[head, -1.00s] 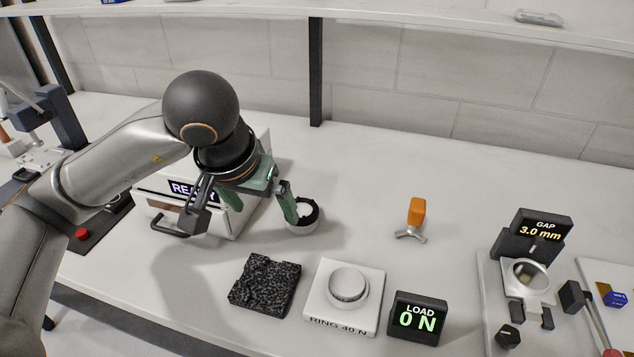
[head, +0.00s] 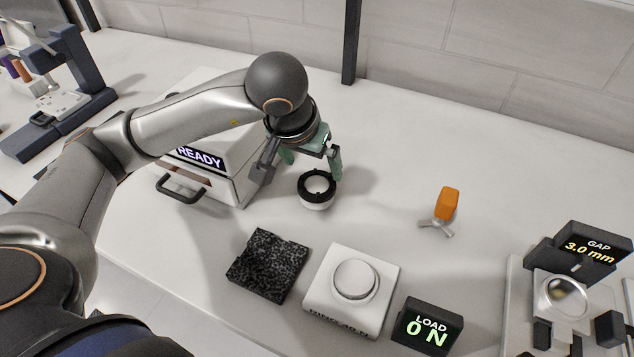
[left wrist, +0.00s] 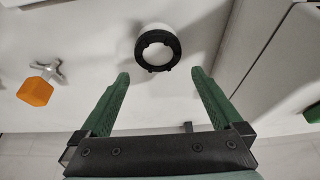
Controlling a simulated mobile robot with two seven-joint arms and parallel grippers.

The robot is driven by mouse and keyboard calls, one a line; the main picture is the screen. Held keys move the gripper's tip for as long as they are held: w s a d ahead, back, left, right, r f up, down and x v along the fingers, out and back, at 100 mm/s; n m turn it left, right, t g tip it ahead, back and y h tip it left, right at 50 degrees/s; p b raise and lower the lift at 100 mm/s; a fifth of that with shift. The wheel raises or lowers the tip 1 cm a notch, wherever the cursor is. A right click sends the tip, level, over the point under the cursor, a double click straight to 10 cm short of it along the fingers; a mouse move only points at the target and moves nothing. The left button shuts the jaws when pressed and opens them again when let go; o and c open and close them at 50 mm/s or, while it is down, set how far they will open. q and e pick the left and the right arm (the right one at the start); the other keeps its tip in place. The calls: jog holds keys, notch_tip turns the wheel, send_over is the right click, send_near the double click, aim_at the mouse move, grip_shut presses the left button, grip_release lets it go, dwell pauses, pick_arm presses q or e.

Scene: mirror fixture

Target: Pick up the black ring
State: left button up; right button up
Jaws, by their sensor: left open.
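My right gripper is not in view.
The white READY box (head: 233,172) with a dark handle stands left of the ring. In front are a black speckled block (head: 267,266), a white ring press (head: 378,296) and a LOAD display (head: 428,325). An orange-handled tool (head: 447,204) stands to the right, with clear bench between.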

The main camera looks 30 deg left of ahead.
aim_at(318, 183)
pick_arm(q)
jog(key=x, duration=0.2)
jog(key=s+x, duration=0.1)
jog(key=x, duration=0.1)
jog(key=shift+w+d+f+p, duration=0.1)
jog(key=shift+f+p, duration=0.2)
jog(key=shift+w+f, duration=0.2)
jog(key=shift+f, duration=0.2)
jog(key=c, duration=1)
jog(key=shift+r, duration=0.1)
